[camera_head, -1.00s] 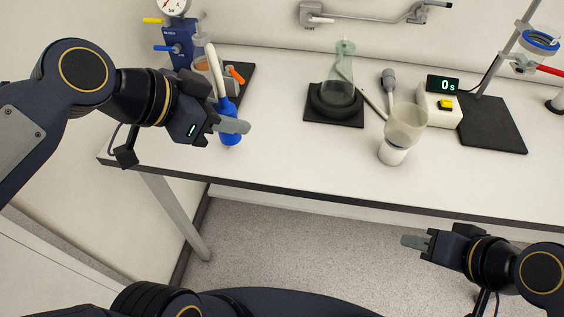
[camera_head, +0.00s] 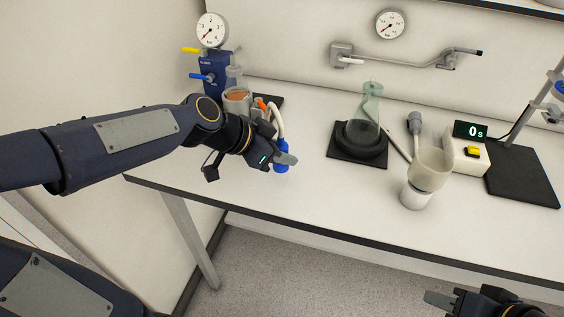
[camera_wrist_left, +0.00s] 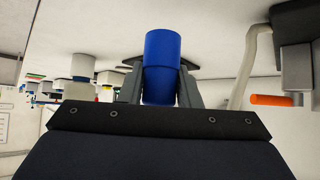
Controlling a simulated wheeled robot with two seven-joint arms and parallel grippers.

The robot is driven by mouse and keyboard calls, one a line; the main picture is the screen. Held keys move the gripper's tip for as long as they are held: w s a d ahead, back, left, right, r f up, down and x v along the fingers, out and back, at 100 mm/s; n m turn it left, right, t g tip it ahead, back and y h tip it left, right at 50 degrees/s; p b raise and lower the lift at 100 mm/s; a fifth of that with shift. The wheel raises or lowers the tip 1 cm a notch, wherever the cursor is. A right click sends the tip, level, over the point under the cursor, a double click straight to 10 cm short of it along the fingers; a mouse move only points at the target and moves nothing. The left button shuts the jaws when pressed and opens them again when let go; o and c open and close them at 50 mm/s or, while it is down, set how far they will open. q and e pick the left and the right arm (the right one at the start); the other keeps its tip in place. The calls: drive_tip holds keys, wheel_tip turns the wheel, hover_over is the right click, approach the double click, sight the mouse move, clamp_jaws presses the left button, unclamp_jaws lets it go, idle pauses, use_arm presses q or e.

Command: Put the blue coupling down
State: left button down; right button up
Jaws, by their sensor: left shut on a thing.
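My left gripper (camera_head: 285,160) is shut on the blue coupling (camera_head: 282,168), over the left part of the white bench. In the left wrist view the coupling (camera_wrist_left: 162,60) is a blue cylinder with a wider end, held between the two grey fingers. A pale hose (camera_head: 277,120) rises next to it in the head view. I cannot tell whether the coupling touches the bench. My right gripper (camera_head: 440,300) is at the lower right, in front of the bench; only part of it shows, and I cannot tell if it is open.
A flask (camera_head: 369,103) sits on a black mat, with a beige funnel (camera_head: 430,168) and timer (camera_head: 468,155) further right. Bench between coupling and funnel is clear.

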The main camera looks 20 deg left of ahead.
use_arm(q)
drive_tip(key=shift+w+f+b, duration=0.15)
drive_tip(key=shift+f+b, duration=0.05)
drive_tip(key=shift+f, duration=0.75)
drive_tip(key=shift+w+f+b, duration=0.15)
drive_tip(key=shift+f+b, duration=0.05)
drive_tip(key=shift+f, duration=0.7)
drive_tip(key=shift+f+b, duration=0.25)
drive_tip(key=shift+b, duration=0.1)
drive_tip(key=c, duration=1.1)
unclamp_jaws()
drive_tip(key=shift+r, duration=0.1)
drive_tip(key=shift+o, duration=0.2)
